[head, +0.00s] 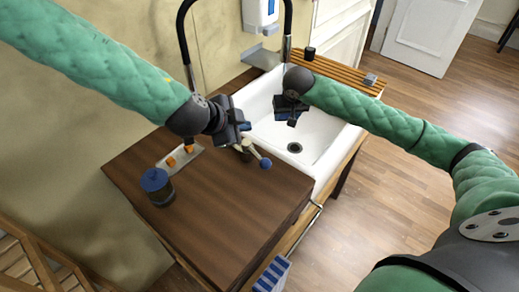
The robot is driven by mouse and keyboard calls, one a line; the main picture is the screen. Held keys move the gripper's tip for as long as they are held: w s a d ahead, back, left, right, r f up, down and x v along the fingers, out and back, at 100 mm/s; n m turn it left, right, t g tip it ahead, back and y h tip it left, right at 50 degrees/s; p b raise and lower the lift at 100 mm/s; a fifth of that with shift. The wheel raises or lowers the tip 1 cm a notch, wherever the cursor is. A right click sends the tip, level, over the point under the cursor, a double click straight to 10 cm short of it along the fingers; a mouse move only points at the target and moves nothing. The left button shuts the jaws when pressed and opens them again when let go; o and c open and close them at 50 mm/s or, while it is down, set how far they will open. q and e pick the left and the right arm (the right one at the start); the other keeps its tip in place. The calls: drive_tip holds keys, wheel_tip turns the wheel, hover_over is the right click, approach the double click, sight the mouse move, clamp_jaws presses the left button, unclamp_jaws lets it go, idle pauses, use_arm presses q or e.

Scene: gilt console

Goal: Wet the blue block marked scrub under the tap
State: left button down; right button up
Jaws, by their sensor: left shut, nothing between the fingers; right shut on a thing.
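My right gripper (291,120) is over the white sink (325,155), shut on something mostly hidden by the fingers. A strip of blue (282,116) shows there, apparently the blue block; no scrub marking is legible. The black arched tap (184,45) rises behind the counter, and its top is cut off by the picture edge. Its other leg comes down just behind my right wrist; I cannot see its outlet or any water. My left gripper (243,129) is shut and empty above the brown counter, by the sink's left edge.
A blue-lidded jar (157,187), a tray with orange pieces (180,158) and a blue-tipped item (265,162) are on the counter. A slatted shelf (335,72) behind the sink bears a dark cup (309,53) and a grey block (370,79). A dispenser (260,14) hangs on the wall.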

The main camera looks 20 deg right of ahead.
sight(259, 155)
use_arm(q)
drive_tip(key=shift+s+d+f+n+g, duration=0.35)
drive_tip(key=shift+d+f+n, duration=0.25)
drive_tip(key=shift+f+n, duration=0.7)
drive_tip(key=shift+s+d+f+n+g, duration=0.3)
drive_tip(key=shift+d+f+n, duration=0.45)
drive_tip(key=shift+f, duration=0.9)
drive_tip(key=shift+s+d+f+n+g, duration=0.35)
drive_tip(key=shift+d+f+n, duration=0.1)
drive_tip(key=shift+f+n, duration=0.95)
drive_tip(key=shift+f, duration=0.1)
drive_tip(key=shift+m, duration=0.25)
drive_tip(key=shift+a+m+g, duration=0.75)
drive_tip(key=shift+m+g, duration=0.35)
drive_tip(key=shift+m, duration=0.1)
drive_tip(key=shift+h, duration=0.3)
